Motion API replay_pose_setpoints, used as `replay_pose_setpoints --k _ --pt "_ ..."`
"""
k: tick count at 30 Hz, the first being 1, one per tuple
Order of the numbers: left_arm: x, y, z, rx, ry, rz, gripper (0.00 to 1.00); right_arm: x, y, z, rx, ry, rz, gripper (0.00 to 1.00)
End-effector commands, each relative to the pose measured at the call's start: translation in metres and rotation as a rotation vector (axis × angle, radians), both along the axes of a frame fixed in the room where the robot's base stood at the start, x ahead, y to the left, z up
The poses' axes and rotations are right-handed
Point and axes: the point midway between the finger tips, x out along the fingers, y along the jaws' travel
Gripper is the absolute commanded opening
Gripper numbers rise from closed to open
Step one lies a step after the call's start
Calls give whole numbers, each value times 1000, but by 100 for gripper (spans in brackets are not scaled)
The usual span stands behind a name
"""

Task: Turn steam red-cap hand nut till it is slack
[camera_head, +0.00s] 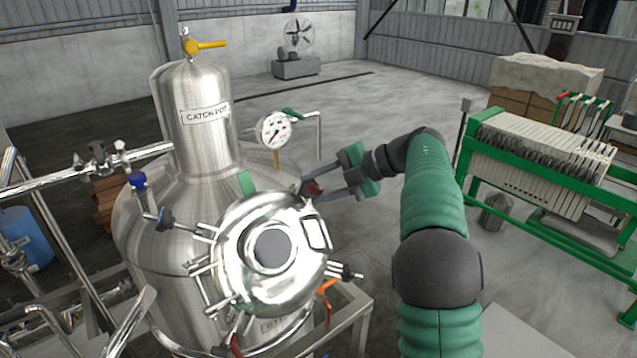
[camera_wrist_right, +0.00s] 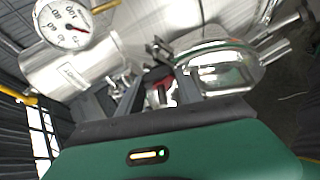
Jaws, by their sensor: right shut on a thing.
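The red-cap hand nut (camera_head: 313,188) sits on the upper right rim of the round steel manway lid (camera_head: 230,262). My right gripper (camera_head: 309,191) reaches in from the right and is shut on it, with one finger on each side. In the right wrist view the nut's red part (camera_wrist_right: 162,82) shows small between the fingers, partly hidden. My left gripper is in neither view.
The steel tank with the "CATCH POT" vessel (camera_head: 190,110) stands behind the lid. A dial gauge (camera_head: 273,129) on a pipe rises close to my right gripper. Other clamps ring the lid.

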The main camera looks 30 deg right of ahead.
Motion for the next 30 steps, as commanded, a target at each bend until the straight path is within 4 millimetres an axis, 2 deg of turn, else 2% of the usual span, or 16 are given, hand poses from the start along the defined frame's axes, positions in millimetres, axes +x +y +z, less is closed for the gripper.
replay_pose_setpoints --k 12,29,30 --pt "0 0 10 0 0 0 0 0 1 -2 -179 -6 114 1" --pt "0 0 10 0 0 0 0 0 1 -4 -206 -5 133 1" --pt "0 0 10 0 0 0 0 0 1 -4 -205 -4 133 43"
